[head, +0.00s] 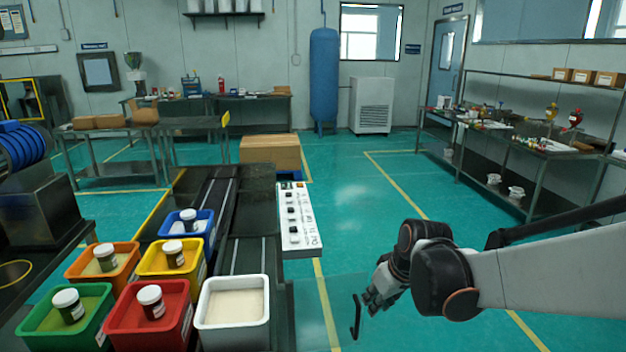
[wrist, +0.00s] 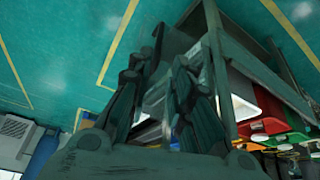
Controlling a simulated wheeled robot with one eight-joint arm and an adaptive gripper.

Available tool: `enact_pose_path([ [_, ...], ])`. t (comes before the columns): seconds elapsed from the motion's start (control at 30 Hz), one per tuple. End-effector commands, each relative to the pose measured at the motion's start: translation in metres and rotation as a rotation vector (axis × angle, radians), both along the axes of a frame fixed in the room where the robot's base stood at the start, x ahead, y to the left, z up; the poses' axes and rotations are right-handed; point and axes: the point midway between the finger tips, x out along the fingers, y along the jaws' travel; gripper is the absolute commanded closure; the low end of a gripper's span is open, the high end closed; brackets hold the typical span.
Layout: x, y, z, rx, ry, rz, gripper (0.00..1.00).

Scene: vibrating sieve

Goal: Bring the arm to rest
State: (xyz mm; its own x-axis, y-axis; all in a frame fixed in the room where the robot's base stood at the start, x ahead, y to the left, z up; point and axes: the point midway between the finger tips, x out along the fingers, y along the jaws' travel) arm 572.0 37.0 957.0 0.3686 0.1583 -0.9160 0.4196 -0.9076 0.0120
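My gripper (head: 366,303) hangs at the end of my arm in the lower right of the head view, over the green floor and to the right of the white bin. In the wrist view my gripper (wrist: 160,72) shows its two dark fingers apart, with a gap between them and nothing held. My arm (head: 500,275) reaches in from the right edge. The fingertips touch nothing that I can see.
Red (head: 150,318), green, orange, yellow, blue and white (head: 233,302) bins stand at lower left; all but the white hold a lidded jar. A white control panel (head: 296,222) is beyond. A long bench (head: 520,150) is at right. The middle floor is clear.

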Motion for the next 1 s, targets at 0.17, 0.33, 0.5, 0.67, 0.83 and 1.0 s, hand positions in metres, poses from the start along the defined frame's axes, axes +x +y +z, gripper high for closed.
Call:
enact_pose_path([
  [0.17, -0.041, -0.007, 0.035, 0.001, -0.032, -0.086, 0.80],
  [0.33, -0.079, -0.014, 0.059, 0.007, -0.066, -0.168, 0.80],
  [0.5, -0.117, -0.021, 0.075, 0.016, -0.103, -0.246, 0.80],
  [0.67, -0.153, -0.027, 0.082, 0.029, -0.139, -0.317, 0.80],
  [0.83, -0.184, -0.033, 0.083, 0.044, -0.173, -0.381, 0.80],
  [1.0, -0.201, -0.036, 0.082, 0.053, -0.196, -0.420, 0.80],
])
